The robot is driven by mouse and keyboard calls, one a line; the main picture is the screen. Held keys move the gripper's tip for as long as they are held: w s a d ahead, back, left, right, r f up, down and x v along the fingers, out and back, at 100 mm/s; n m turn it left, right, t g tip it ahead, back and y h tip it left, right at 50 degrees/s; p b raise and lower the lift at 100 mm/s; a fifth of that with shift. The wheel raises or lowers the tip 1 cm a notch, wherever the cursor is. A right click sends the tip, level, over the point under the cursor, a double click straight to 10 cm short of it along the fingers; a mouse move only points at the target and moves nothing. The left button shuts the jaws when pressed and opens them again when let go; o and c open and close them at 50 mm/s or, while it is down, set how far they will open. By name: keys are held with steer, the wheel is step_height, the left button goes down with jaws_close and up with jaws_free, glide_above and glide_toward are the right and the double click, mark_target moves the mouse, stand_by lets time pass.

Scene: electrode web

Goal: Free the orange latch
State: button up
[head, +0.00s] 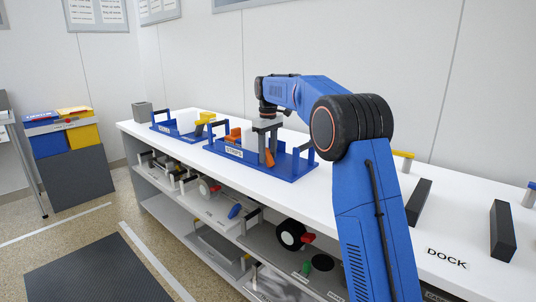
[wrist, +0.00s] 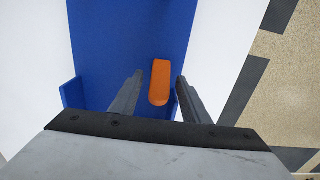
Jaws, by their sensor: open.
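The orange latch (wrist: 159,84) stands on a blue tray (wrist: 105,40) in the wrist view, seen from above as a narrow upright piece. My gripper (wrist: 157,78) is open, with one finger on each side of the latch. A gap shows between the latch and the left finger; the right finger is closer to it. In the head view the latch (head: 268,158) shows at the fingertips of my gripper (head: 267,146), over the blue tray (head: 292,168). A second orange piece (head: 233,136) sits farther left on the same tray.
Another blue tray (head: 163,127) with a yellow piece (head: 205,118) stands farther left on the white bench (head: 345,203). A grey block (head: 142,112) is at its far end. Dark blocks (head: 418,203) stand near the DOCK label on the right.

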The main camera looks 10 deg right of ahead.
mark_target(271, 159)
jaws_close()
stand_by(0.3)
steer(key=shift+s+d+r+t+y, duration=0.1)
steer(key=shift+s+d+t+y, duration=0.2)
steer(key=shift+t+y, duration=0.25)
steer(key=shift+s+d+r+t+y, duration=0.1)
steer(key=shift+s+d+t+y, duration=0.2)
steer(key=shift+t, duration=0.35)
steer(key=shift+s+d+f+t+y, duration=0.2)
steer(key=shift+s+t+y, duration=0.15)
steer(key=shift+t+y, duration=0.5)
steer(key=shift+s+d+f+t+y, duration=0.1)
steer(key=shift+s+d+t+y, duration=0.2)
steer(key=shift+t+y, duration=0.5)
steer(key=shift+a+t, duration=0.1)
steer(key=shift+t, duration=0.15)
jaws_free()
